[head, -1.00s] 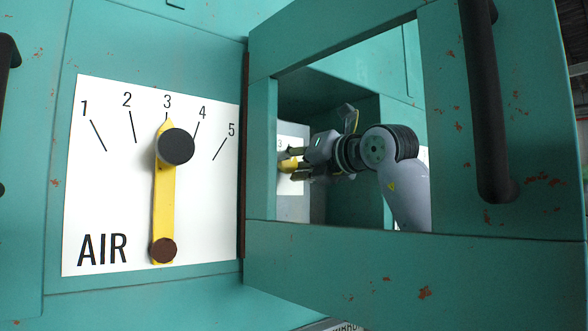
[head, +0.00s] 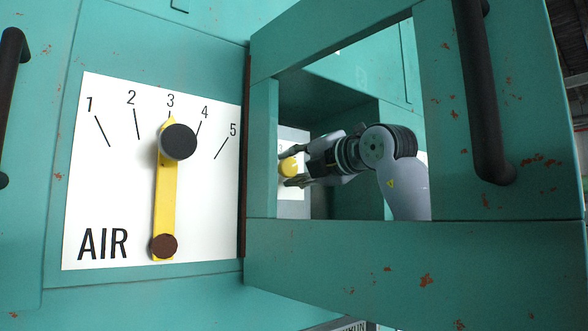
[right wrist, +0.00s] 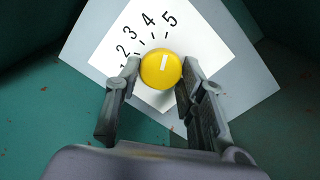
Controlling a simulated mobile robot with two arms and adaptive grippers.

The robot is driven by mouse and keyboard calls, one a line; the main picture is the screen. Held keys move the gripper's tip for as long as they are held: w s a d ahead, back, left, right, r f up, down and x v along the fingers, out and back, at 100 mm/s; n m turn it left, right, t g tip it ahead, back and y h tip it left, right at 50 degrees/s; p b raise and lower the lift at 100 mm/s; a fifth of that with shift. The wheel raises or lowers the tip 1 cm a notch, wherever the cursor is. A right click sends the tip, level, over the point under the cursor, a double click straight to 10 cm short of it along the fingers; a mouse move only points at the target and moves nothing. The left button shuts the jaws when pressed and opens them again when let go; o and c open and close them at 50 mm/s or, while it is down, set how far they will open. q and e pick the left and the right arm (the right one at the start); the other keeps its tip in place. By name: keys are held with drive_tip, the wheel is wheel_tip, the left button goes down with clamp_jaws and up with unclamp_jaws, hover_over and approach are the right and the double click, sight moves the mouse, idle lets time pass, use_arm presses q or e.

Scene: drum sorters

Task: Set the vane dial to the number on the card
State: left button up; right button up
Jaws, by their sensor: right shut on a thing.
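A round yellow knob (right wrist: 160,68) with a white mark sits on a white number plate (right wrist: 205,58), where 2, 3, 4 and 5 show. The mark points up, roughly toward the 5 tick. My right gripper (right wrist: 160,76) has a finger on each side of the knob and is shut on it. In the head view the right gripper (head: 288,168) reaches the yellow knob (head: 289,166) inside a recess, seen through a door opening. My left gripper is not in view. No separate number card is clear to me.
A large AIR plate (head: 205,225) on the left has a yellow lever (head: 165,205) with a black knob (head: 178,142), pointing at 3. The open teal door frame (head: 400,245) with a black handle (head: 483,100) stands around my right arm.

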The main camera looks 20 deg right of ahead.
idle(0.3)
drive_tip(key=o, duration=1.1)
drive_tip(key=shift+o, duration=0.2)
drive_tip(key=shift+s, duration=0.1)
drive_tip(key=v, duration=1.2)
